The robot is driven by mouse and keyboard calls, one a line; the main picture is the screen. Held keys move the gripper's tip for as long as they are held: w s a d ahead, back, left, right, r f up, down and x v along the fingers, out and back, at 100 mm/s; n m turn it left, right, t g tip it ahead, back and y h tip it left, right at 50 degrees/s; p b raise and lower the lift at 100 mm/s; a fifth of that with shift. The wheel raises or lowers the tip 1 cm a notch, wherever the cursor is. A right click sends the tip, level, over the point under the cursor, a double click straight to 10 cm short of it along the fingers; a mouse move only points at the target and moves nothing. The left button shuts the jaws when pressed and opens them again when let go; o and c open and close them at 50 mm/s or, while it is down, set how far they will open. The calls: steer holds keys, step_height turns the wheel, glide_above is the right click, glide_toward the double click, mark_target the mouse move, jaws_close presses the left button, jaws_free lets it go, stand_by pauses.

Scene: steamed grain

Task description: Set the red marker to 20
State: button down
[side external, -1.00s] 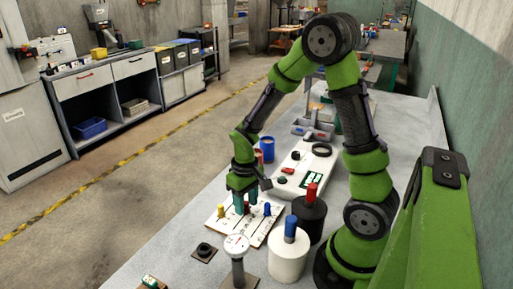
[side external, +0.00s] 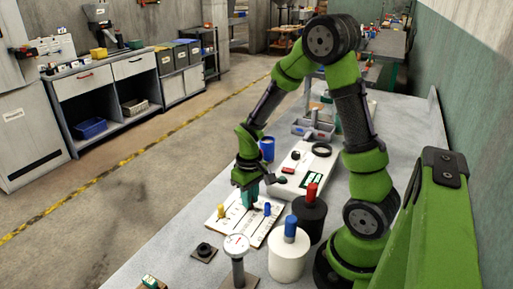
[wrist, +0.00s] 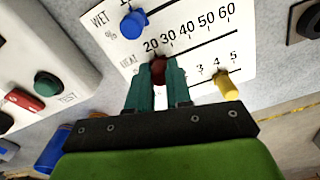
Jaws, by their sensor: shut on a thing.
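The white scale board (side external: 242,228) lies on the bench and carries three pegs on printed scales. The red marker (wrist: 158,70) is between my gripper's (wrist: 160,82) teal fingers in the wrist view, and the fingers are shut on it. It is near the left end of the middle scale, just below the printed 20 and 30; its exact reading is not clear. The blue marker (wrist: 133,24) stands on the WET scale and the yellow marker (wrist: 227,87) on the scale with 3, 4, 5. In the side view my gripper (side external: 250,200) hides the red marker.
A white device (side external: 307,165) with buttons lies behind the board. A white cylinder (side external: 287,262) with a blue top and a black one (side external: 309,217) with a red top stand to the right. A round dial (side external: 237,245) stands in front. A blue cup (side external: 267,149) is behind.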

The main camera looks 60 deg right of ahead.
steer(key=c, duration=1.4)
jaws_free()
steer(key=shift+d, duration=0.4)
steer(key=o, duration=0.4)
steer(key=shift+a, duration=0.1)
steer(key=shift+c, duration=0.2)
step_height(320, 180, up, 17)
steer(key=s+a+r+t+y, duration=0.1)
steer(key=s+a+r+t, duration=0.1)
steer(key=a, duration=0.4)
steer(key=s+a+r+m+t+y, duration=0.1)
steer(key=s+a+r+t, duration=0.2)
steer(key=s+a+t, duration=0.2)
steer(key=shift+a, duration=0.7)
